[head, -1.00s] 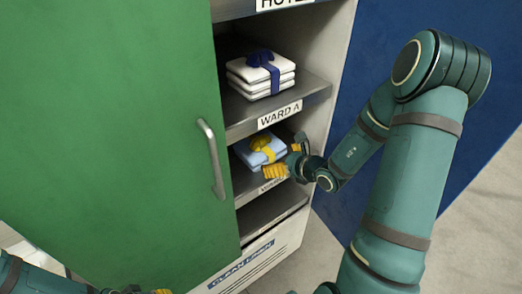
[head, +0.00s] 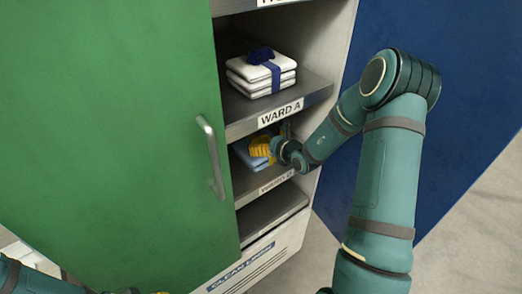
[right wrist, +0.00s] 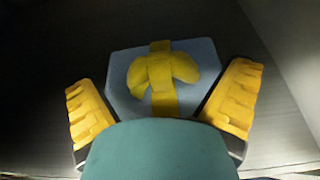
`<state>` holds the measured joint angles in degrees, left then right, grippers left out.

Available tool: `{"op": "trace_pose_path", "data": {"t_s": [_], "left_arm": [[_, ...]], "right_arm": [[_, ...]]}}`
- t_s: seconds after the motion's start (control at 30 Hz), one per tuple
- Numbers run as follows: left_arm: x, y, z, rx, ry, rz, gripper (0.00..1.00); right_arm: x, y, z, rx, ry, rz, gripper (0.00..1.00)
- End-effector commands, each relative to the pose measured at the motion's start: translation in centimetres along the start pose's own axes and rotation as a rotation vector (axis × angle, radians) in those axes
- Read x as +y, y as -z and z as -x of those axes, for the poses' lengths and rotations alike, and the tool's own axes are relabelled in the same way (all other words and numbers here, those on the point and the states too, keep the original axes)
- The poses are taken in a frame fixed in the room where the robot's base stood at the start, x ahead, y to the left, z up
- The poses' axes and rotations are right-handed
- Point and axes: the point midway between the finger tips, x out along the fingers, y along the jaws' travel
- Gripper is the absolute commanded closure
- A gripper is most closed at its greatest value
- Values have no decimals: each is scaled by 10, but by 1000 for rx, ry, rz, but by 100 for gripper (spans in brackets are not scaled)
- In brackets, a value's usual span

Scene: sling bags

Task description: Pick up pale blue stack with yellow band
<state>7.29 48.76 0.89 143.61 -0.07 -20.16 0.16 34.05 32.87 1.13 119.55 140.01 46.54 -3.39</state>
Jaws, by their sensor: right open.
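The pale blue stack with a yellow band (head: 243,152) lies on the shelf below the Ward A label, partly hidden by my right gripper in the head view. In the right wrist view the pale blue stack (right wrist: 202,52) shows its yellow band and bow on top. My right gripper (head: 262,146) is at the stack. Its yellow fingers (right wrist: 165,95) are open, one on each side of the stack, with no clear grip on it. Of my left arm only a part shows at the lower left edge of the head view, and the state of its gripper is unclear.
A white stack with a blue band (head: 262,70) sits on the Ward A shelf (head: 240,112) above. A green door (head: 110,130) with a grey handle (head: 211,155) stands at the left. A blue panel (head: 455,100) is at the right. The lowest shelf (head: 270,212) looks empty.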

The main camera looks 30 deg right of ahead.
Motion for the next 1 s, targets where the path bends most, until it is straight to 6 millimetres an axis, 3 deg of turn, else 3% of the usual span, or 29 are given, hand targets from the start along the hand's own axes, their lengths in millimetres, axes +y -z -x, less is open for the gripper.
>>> {"op": "trace_pose_path", "data": {"t_s": [0.2, 0.47, 0.57, 0.67, 0.7, 1.0], "left_arm": [[-2, 1, -5, 3, 0, 0, 71], [-2, 1, -5, 3, 0, 0, 71], [-2, 1, -5, 3, 0, 0, 71], [-2, 1, -5, 3, 0, 0, 71], [-2, 1, -5, 3, 0, 0, 71], [-2, 1, -5, 3, 0, 0, 71]], "right_arm": [[1, 1, -27, -1, -1, 1, 0], [1, 0, -29, 0, -1, 1, 0], [1, 0, -29, 0, -1, 1, 28], [1, 0, -29, 0, -1, 1, 63], [1, 0, -29, 0, -1, 1, 70], [0, -1, -29, -3, 0, 1, 71]]}}
